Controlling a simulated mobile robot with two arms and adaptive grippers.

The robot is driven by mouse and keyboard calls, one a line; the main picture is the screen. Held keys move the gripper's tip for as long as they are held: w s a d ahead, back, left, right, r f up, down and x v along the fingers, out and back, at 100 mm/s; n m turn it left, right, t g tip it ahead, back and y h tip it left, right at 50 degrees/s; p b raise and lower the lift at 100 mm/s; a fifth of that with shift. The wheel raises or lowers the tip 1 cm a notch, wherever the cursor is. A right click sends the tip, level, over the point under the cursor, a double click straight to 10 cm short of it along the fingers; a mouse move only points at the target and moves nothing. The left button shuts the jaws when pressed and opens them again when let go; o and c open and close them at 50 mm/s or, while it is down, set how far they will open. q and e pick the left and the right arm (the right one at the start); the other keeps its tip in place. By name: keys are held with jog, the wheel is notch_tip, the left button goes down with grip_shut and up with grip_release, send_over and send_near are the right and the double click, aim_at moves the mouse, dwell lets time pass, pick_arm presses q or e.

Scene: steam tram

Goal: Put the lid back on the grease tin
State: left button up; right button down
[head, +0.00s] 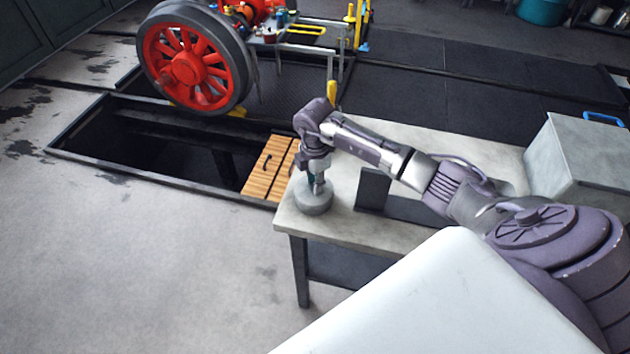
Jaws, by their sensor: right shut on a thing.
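My right gripper (317,184) points down over the left end of the workbench and is shut. Directly under its fingers is the round grey grease tin (313,203), upright near the bench's left corner. The fingers meet the middle of the tin's top, where the lid is; they appear shut on the lid's grip. The fingers and wrist partly cover the top, so I cannot tell whether the lid sits flush or is slightly raised. My left gripper is not in view.
The grey workbench (400,229) carries a dark upright plate (373,190) right of the tin and a large grey box (582,158) at its right end. Beyond its left edge are wooden slats (268,172) over an open pit (150,147) and a red wheel (187,68).

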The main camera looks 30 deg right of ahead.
dwell(0.4)
jog(key=c, duration=0.9)
grip_release()
jog(key=shift+o, duration=0.3)
jog(key=o, duration=0.4)
jog(key=shift+r, duration=0.1)
jog(key=shift+r+p, duration=3)
jog(key=shift+r, duration=0.4)
